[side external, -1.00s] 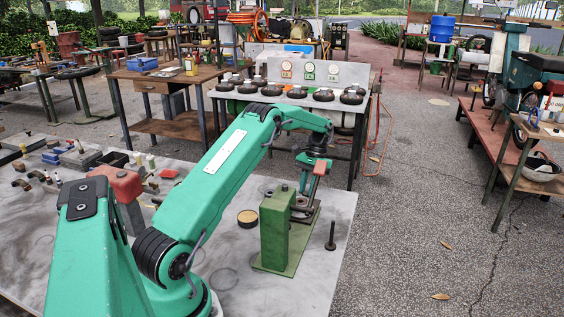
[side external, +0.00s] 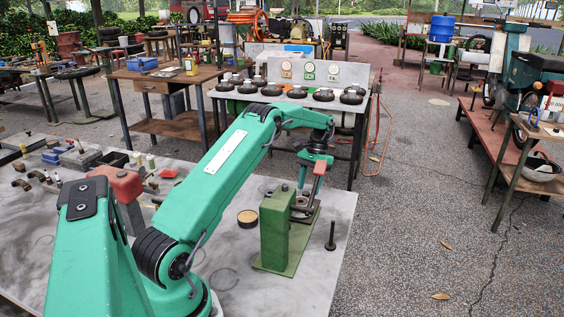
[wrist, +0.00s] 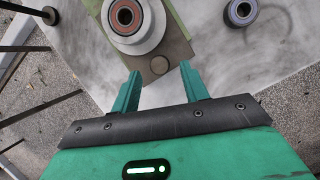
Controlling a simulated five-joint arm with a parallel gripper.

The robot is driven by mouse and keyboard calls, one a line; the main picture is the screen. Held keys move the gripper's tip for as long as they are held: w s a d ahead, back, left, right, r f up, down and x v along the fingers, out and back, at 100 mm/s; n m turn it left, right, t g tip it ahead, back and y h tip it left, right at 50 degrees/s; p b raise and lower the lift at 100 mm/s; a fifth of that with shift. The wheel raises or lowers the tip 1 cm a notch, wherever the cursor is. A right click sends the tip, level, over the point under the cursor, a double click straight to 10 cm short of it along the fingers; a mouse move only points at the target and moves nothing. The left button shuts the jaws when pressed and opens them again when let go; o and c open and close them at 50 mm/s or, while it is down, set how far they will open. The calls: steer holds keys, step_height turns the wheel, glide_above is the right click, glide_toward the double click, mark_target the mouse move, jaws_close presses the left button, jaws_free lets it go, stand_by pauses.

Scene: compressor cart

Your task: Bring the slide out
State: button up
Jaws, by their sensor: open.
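A green fixture (side external: 276,230) stands on a green base plate near the right edge of the grey table. In the wrist view, a pale round seat with a reddish-brown-centred bearing (wrist: 125,17) sits on it. A brownish-grey strip with a round pin head (wrist: 159,65) extends from the seat towards my gripper; this looks like the slide, though I cannot be sure. My gripper (wrist: 160,69) is open, its two teal fingers apart on either side of the pin head in the picture. Contact and height cannot be told. In the side view, my gripper (side external: 312,185) is behind the fixture, fingers partly hidden.
A dark upright pin (side external: 331,237) stands right of the fixture, and a round tin (side external: 247,218) lies left of it. The wrist view shows another bearing (wrist: 241,11) at upper right. Small parts crowd the table's far left. The table's near front is clear.

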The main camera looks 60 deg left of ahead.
steer(key=v, duration=0.7)
stand_by(0.3)
stand_by(0.3)
steer(key=s+d+r+m+t+y, duration=0.1)
steer(key=s+d+r+t, duration=0.15)
steer(key=d+r, duration=0.65)
steer(key=s+d+r+m+t+y, duration=0.15)
steer(key=s+d+r, duration=0.25)
steer(key=d+r, duration=0.5)
steer(key=s+d+f+m+t, duration=0.1)
steer(key=s+d+f+t, duration=0.1)
steer(key=s+d, duration=0.4)
steer(key=s+d+f+m+t, duration=0.1)
steer(key=s+d+t, duration=0.2)
steer(key=s+d, duration=0.4)
steer(key=shift+s+f, duration=0.4)
steer(key=shift+s, duration=3.4)
